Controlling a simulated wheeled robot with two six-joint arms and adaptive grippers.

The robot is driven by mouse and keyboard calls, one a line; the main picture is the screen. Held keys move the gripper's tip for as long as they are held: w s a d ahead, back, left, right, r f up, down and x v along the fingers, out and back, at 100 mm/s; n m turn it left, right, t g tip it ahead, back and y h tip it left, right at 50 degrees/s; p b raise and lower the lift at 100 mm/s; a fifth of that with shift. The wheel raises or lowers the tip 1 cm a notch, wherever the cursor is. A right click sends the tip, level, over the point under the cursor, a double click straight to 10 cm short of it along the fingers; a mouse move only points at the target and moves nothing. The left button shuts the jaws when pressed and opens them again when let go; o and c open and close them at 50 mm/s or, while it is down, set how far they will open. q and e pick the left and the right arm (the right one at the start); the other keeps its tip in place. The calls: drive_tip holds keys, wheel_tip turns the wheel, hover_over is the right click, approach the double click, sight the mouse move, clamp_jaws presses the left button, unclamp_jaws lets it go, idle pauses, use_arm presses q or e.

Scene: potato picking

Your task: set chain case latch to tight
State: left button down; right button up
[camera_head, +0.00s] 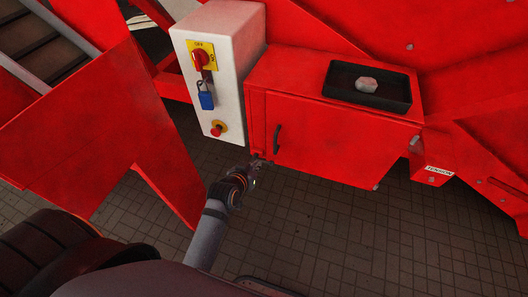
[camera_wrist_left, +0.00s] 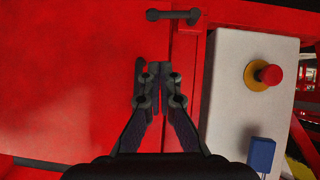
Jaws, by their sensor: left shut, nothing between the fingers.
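The red chain case (camera_head: 345,140) has a door with a dark handle (camera_head: 278,139) near its left edge. In the left wrist view, the handle (camera_wrist_left: 140,80) stands upright beside my fingertips, and a short dark bar (camera_wrist_left: 172,15), probably the latch, lies sideways across the door seam. My left gripper (camera_head: 258,162) is at the case's lower left corner. In the left wrist view it (camera_wrist_left: 160,73) is shut and empty, in front of the door edge and apart from the bar. In the head view the latch cannot be told from the fingertips. My right gripper is not in view.
A pale control box (camera_head: 222,70) stands left of the case with a red switch (camera_head: 201,60), blue padlock (camera_head: 206,97) and red button (camera_head: 217,129). A black tray (camera_head: 340,80) with a pale lump (camera_head: 366,85) sits on top. Tiled floor (camera_head: 300,225) is clear below.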

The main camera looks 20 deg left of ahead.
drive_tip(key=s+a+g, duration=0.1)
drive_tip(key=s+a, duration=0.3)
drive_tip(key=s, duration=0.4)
use_arm(q)
drive_tip(key=b, duration=0.1)
hover_over(267, 162)
drive_tip(key=s, duration=0.3)
wheel_tip(267, 162, down, 5)
drive_tip(key=f, duration=0.3)
drive_tip(key=shift+w+a+f, duration=0.2)
drive_tip(key=shift+w+f, duration=0.2)
drive_tip(key=shift+d+f+b, duration=0.2)
drive_tip(key=shift+f+b, duration=0.1)
drive_tip(key=shift+f, duration=0.4)
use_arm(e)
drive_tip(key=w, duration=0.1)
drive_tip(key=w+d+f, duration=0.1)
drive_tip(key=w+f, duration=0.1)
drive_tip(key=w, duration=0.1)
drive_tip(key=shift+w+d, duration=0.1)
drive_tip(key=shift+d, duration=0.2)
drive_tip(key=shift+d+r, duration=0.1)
